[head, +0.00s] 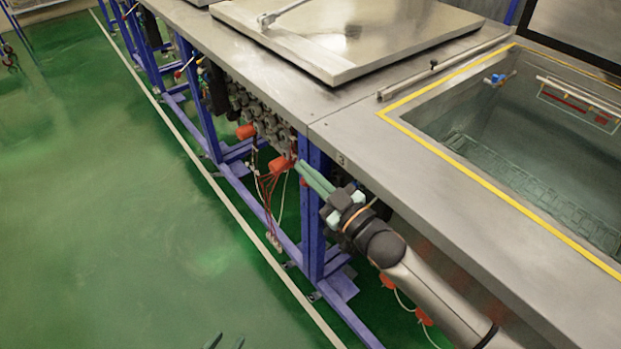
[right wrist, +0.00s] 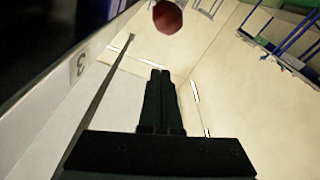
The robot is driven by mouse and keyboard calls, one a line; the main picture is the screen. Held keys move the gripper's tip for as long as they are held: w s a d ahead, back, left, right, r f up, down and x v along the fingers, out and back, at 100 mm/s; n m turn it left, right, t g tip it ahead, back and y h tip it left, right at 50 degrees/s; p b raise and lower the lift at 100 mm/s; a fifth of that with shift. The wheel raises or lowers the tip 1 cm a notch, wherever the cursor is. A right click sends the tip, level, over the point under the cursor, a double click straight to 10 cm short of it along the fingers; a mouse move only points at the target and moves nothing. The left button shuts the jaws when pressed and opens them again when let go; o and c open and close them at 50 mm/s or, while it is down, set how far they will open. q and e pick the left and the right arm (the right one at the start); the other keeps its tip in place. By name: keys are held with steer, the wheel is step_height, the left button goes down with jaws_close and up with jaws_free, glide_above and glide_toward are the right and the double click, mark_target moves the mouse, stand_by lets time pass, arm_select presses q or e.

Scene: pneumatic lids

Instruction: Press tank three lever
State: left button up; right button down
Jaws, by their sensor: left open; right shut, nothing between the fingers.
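A red knob (right wrist: 167,16), which looks like the lever end at tank three, shows at the top of the right wrist view, beyond my fingertips. A red-orange part (head: 280,164) shows under the bench edge in the head view, near the number 3 label (head: 341,161). My right gripper (head: 299,166) is shut and empty, its green fingers pointing at that part. In the right wrist view the fingertips (right wrist: 160,73) appear apart from the knob; the head view does not settle contact. My left gripper (head: 225,342) is open, only its fingertips showing at the bottom edge.
The steel bench has a closed lid (head: 390,25) and an open, yellow-edged tank (head: 500,150). Another red-orange part (head: 246,131) sits further back, among valves and hanging cables. Blue legs (head: 313,220) stand below the bench. Green floor (head: 110,220) is clear at left.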

steer(key=f, duration=0.2)
steer(key=w+f, duration=0.1)
steer(key=shift+w+d+f, duration=0.1)
steer(key=shift+d+f, duration=0.2)
steer(key=shift+d, duration=0.05)
steer(key=shift+f, duration=0.1)
steer(key=shift+a+f+n+b, duration=0.2)
steer(key=shift+n+b, duration=0.1)
steer(key=shift+b, duration=0.1)
steer(key=shift+s+a+f+n, duration=0.15)
steer(key=shift+s+f+n, duration=0.1)
steer(key=shift+n, duration=0.05)
